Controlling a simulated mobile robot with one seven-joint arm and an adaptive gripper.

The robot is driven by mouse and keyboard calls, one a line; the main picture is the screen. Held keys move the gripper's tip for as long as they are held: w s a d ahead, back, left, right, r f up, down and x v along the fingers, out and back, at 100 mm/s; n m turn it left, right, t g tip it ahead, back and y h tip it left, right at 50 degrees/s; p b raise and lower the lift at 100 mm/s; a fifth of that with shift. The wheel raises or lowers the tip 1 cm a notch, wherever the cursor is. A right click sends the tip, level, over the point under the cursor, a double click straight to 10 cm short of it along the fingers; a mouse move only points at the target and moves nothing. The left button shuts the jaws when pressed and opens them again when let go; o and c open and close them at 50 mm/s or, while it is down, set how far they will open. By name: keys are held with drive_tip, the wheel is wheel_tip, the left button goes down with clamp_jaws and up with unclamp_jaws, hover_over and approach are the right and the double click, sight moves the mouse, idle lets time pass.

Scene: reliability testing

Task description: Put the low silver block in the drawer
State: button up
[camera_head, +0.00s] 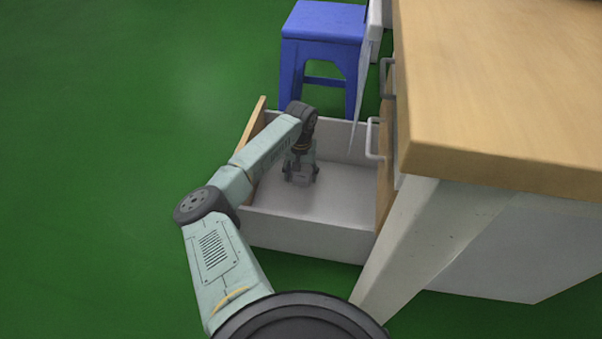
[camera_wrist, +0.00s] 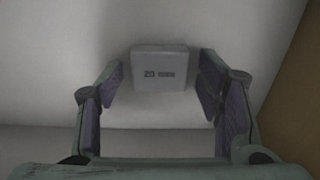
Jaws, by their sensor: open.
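The low silver block (camera_wrist: 160,74) shows in the wrist view as a grey box with dark print. It appears to lie on the floor of the open drawer. My gripper (camera_wrist: 160,88) is open, with one purple-padded finger on each side of the block and a gap on both sides. In the head view my gripper (camera_head: 301,178) points down inside the drawer (camera_head: 310,235), near its left side. The block is hard to make out there beside the gripper.
The drawer is pulled out from a wood-topped cabinet (camera_head: 500,80) on the right, which has grey handles. A blue stool (camera_head: 322,40) stands behind the drawer. Most of the drawer floor right of my gripper is bare. Green floor is clear at the left.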

sight(301, 176)
drive_tip(key=shift+r, duration=0.1)
wheel_tip(301, 176, up, 12)
drive_tip(key=p, duration=0.4)
drive_tip(key=shift+r, duration=0.1)
idle(0.5)
